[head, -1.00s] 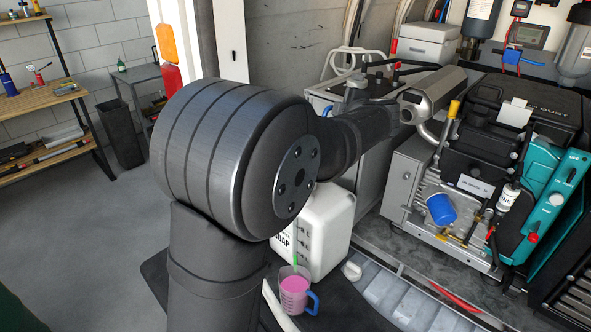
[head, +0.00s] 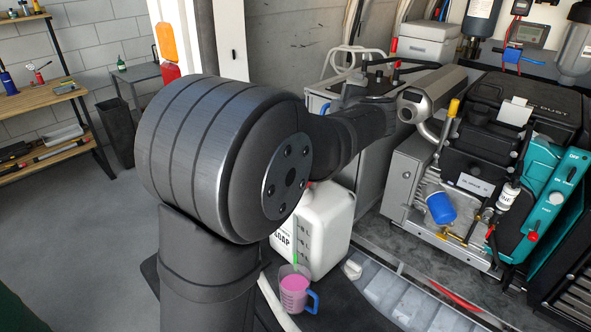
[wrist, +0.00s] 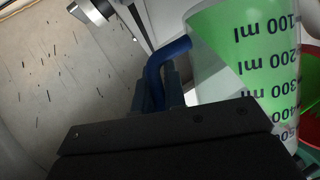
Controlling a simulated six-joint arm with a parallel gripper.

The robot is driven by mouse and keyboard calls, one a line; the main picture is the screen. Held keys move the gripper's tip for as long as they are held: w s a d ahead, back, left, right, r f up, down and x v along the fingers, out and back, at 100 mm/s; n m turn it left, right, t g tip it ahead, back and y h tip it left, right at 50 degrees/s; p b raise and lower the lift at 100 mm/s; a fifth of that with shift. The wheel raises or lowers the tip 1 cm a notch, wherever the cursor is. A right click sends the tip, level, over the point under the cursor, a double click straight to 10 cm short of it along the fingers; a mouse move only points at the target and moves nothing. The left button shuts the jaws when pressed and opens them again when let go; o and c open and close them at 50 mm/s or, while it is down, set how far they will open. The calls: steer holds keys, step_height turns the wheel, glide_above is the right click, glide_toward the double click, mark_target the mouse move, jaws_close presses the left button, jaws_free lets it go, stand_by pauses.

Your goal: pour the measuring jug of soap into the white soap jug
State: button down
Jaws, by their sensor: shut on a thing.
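My gripper (wrist: 170,85) is shut on the blue handle (wrist: 156,75) of a clear measuring jug (wrist: 205,75) in the wrist view. The jug holds green liquid (wrist: 235,25), whose edge runs slantwise across the scale, so the jug is tilted. Beside its mouth is part of a red object (wrist: 312,65) with green in it. In the head view the white soap jug (head: 325,228) stands upright behind my arm, which hides its left side and most of its top. My gripper and the held jug are hidden there.
A second measuring jug (head: 294,291) with pink liquid and a blue handle stands on the dark mat, close in front of the soap jug. A grey ribbed strip (head: 395,300) lies to its right. Machinery (head: 470,180) fills the right side.

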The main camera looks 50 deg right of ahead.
steer(key=shift+w+a+r+n+h+p, duration=0.2)
steer(key=shift+a+r+n+h+p, duration=0.15)
steer(key=shift+a, duration=0.4)
steer(key=shift+w+a+r+n+h+p, duration=0.15)
steer(key=shift+w+a+r+n, duration=0.1)
steer(key=shift+a+r, duration=0.35)
stand_by(0.7)
steer(key=shift+w+a+r+n+h+p, duration=0.15)
steer(key=shift+a+r+n+h, duration=0.15)
steer(key=shift+a, duration=0.2)
steer(key=shift+w+a+r+n+h+p, duration=0.1)
steer(key=shift+a+r+n+p, duration=0.05)
steer(key=shift+a+n, duration=0.3)
stand_by(0.6)
